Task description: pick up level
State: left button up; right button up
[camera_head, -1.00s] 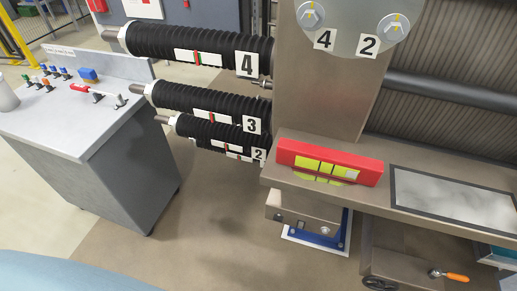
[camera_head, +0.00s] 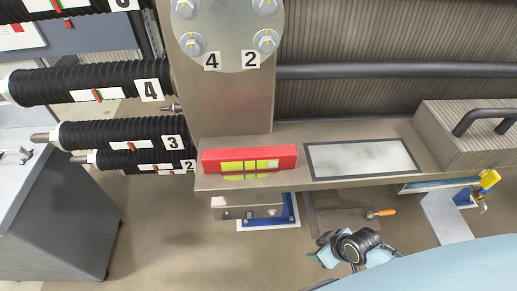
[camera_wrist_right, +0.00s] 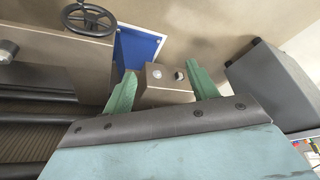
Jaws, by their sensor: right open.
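The level is a red bar with yellow windows (camera_head: 215,157), lying along the left part of the brown ledge (camera_head: 330,181) in the head view. Nothing is holding it. My right gripper (camera_head: 322,251) is low in the head view, below and to the right of the level and clear of it. In the right wrist view its two green fingers (camera_wrist_right: 162,86) are spread apart, with nothing gripped between them. The level cannot be made out in that view. My left gripper is not in view.
A grey-white framed plate (camera_head: 362,158) lies right of the level, and a ribbed box with a dark handle (camera_head: 465,135) stands farther right. Black ribbed cylinders (camera_head: 90,85) jut out at left. A box with knobs (camera_head: 240,208) hangs below the ledge; an orange-handled tool (camera_head: 382,212) is near my gripper.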

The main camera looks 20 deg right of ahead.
jog(key=a+r+n+y+p, duration=0.25)
jog(key=a+r+n, duration=0.2)
jog(key=r, duration=0.95)
jog(key=a+r+n+y+p, duration=0.1)
jog(key=a+r+n+y, duration=0.3)
jog(key=r, duration=1)
jog(key=t+y, duration=0.2)
jog(key=y, duration=0.1)
send_near(251, 152)
jog(key=v, duration=0.4)
jog(key=p+x, duration=0.1)
jog(key=x, duration=1.1)
jog(key=shift+w+a, duration=0.1)
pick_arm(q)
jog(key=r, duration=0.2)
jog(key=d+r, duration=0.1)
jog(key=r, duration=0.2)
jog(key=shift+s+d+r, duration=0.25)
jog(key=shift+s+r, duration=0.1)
pick_arm(e)
jog(key=shift+w+a+f, duration=0.1)
jog(key=shift+a+f, duration=0.1)
jog(key=shift+a, duration=0.05)
